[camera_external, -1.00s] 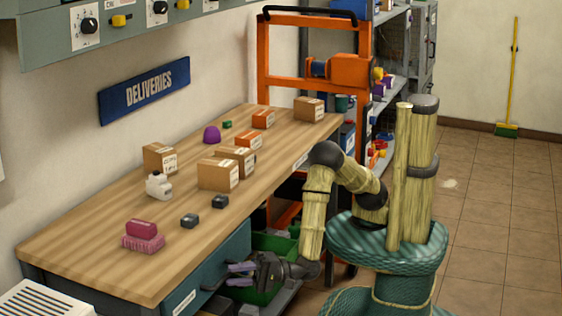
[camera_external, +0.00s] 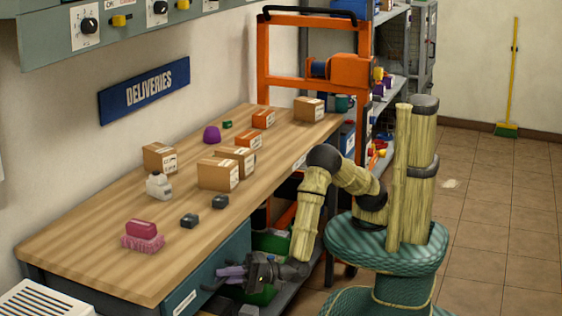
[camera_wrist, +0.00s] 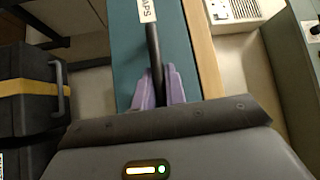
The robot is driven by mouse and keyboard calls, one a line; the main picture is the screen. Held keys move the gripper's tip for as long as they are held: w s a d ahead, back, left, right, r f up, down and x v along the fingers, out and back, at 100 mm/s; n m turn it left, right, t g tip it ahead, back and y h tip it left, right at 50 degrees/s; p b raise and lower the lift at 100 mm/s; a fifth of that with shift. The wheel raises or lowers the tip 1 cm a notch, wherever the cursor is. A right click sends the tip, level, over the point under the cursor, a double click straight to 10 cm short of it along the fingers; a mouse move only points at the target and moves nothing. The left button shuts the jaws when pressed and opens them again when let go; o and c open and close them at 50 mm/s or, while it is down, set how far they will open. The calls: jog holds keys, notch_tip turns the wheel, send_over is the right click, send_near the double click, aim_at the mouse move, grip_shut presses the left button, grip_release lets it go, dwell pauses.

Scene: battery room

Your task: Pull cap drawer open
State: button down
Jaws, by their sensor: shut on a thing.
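The teal cap drawer front (camera_wrist: 127,60) fills the middle of the wrist view, with a white label ending in "APS" (camera_wrist: 147,10). A dark bar handle (camera_wrist: 154,45) runs along it. My gripper (camera_wrist: 160,85) has its purple fingers on both sides of this bar, shut on it. In the external view my gripper (camera_external: 230,273) is at the teal drawer front (camera_external: 215,272) under the bench's near edge; the handle itself is hidden or too small to make out there. I see no clear gap behind the drawer front.
The wooden bench top (camera_external: 110,260) overhangs above my gripper and carries boxes, a white bottle (camera_external: 159,186) and a pink brush (camera_external: 143,242). A green bin (camera_external: 262,293) stands below, close to my gripper.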

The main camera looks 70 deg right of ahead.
jog(key=s+b, duration=0.5)
jog(key=s, duration=1.9)
jog(key=shift+f, duration=0.1)
jog(key=c, duration=1.5)
grip_release()
jog(key=shift+o, duration=0.2)
jog(key=shift+s, duration=0.1)
jog(key=p+v, duration=0.2)
jog(key=v, duration=1.5)
jog(key=shift+s+d, duration=0.1)
jog(key=shift+s, duration=0.05)
